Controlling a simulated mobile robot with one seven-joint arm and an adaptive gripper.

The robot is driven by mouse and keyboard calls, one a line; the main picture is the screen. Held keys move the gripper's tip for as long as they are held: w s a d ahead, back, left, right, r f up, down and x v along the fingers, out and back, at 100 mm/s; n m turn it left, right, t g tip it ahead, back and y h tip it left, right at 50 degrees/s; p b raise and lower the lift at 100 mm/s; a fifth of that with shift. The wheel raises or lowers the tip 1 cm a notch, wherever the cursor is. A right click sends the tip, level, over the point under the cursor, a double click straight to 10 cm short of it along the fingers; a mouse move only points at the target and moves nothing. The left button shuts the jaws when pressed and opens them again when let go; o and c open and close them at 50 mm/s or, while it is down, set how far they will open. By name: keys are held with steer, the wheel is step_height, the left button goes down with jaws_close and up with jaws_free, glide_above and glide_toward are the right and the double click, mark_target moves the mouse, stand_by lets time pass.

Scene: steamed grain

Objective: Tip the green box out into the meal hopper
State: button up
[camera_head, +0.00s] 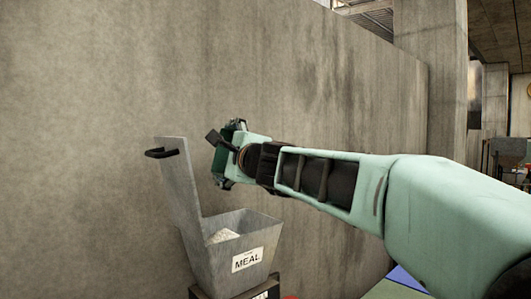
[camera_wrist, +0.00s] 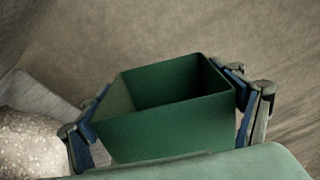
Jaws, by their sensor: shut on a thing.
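The green box (camera_wrist: 165,132) sits between the two fingers of my gripper (camera_head: 227,152), which is shut on its sides. In the wrist view its open top faces the upper part of the picture, and the inside I can see is bare green; part of its floor is hidden. In the head view only a dark green bit of the box (camera_head: 221,159) shows behind my gripper. The grey meal hopper (camera_head: 213,262), labelled MEAL, stands below my gripper and holds pale grain (camera_head: 222,236). The grain also shows at the lower left in the wrist view (camera_wrist: 27,140).
The hopper's tall back plate (camera_head: 178,185) with a black handle (camera_head: 162,153) rises left of my gripper. A stained concrete wall (camera_head: 90,120) stands close behind. The hopper rests on a dark stand (camera_head: 262,291). Open air lies between my gripper and the hopper's rim.

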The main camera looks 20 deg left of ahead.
steer(key=m, duration=0.3)
steer(key=shift+r+p, duration=0.35)
steer(key=m, duration=0.4)
steer(key=shift+r+p, duration=0.25)
steer(key=shift+p, duration=0.05)
steer(key=m, duration=0.2)
steer(key=m+p, duration=0.1)
steer(key=m, duration=0.1)
steer(key=shift+r+m, duration=0.35)
steer(key=shift+m, duration=0.05)
steer(key=m, duration=0.3)
steer(key=shift+r, duration=0.15)
